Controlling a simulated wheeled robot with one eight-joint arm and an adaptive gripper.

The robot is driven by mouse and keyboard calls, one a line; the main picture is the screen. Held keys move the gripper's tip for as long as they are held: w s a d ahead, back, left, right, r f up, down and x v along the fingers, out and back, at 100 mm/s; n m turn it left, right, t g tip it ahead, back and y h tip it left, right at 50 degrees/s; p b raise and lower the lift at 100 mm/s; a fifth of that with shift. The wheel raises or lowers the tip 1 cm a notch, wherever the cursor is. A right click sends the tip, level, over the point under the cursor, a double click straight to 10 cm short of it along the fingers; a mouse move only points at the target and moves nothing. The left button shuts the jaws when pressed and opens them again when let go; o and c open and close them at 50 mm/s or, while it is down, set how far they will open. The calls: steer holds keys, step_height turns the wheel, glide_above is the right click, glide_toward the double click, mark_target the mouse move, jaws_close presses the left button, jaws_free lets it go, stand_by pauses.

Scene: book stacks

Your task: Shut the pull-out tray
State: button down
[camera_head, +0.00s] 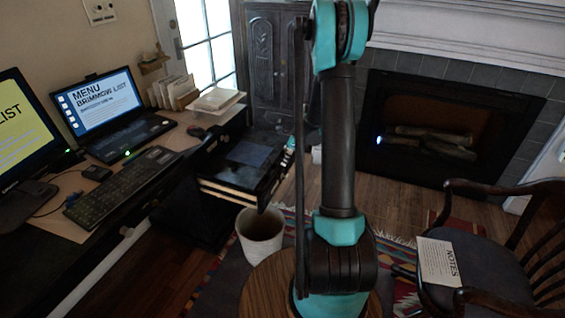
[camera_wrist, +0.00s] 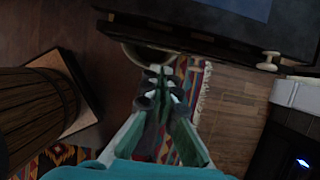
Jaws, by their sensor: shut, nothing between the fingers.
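The pull-out tray (camera_head: 262,176) stands out from the dark desk unit in the head view. It is dark, with a flat bluish-grey panel (camera_head: 250,153) on top and pale edges below. In the wrist view its dark front edge (camera_wrist: 205,42) crosses the top, with a small pale knob (camera_wrist: 267,62) at the right. My gripper (camera_wrist: 162,72) is shut and empty, its fingertips just below that edge in the picture. I cannot tell whether they touch it. In the head view my arm hides most of the gripper.
A pale bin (camera_head: 262,236) stands on the floor below the tray. The desk holds a laptop (camera_head: 108,105), a keyboard (camera_head: 122,186) and papers (camera_head: 216,101). A dark chair (camera_head: 480,262) is at the right, before the fireplace (camera_head: 445,130). A patterned rug (camera_head: 405,258) covers part of the floor.

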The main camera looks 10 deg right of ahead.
mark_target(220, 159)
steer(key=shift+w+a+f, duration=0.7)
steer(key=shift+a+f, duration=0.2)
steer(key=shift+f, duration=0.3)
steer(key=shift+w+a+f, duration=0.65)
steer(key=shift+a+f, duration=0.3)
steer(key=shift+f, duration=0.2)
steer(key=shift+w+a+f, duration=0.7)
steer(key=shift+a+f, duration=0.2)
steer(key=shift+f, duration=0.3)
steer(key=w+a, duration=0.5)
steer(key=a, duration=0.2)
steer(key=w+a, duration=0.5)
steer(key=a, duration=0.2)
steer(key=w+a, duration=0.5)
steer(key=a, duration=0.2)
steer(key=shift+w+a, duration=0.2)
steer(key=shift+w, duration=0.05)
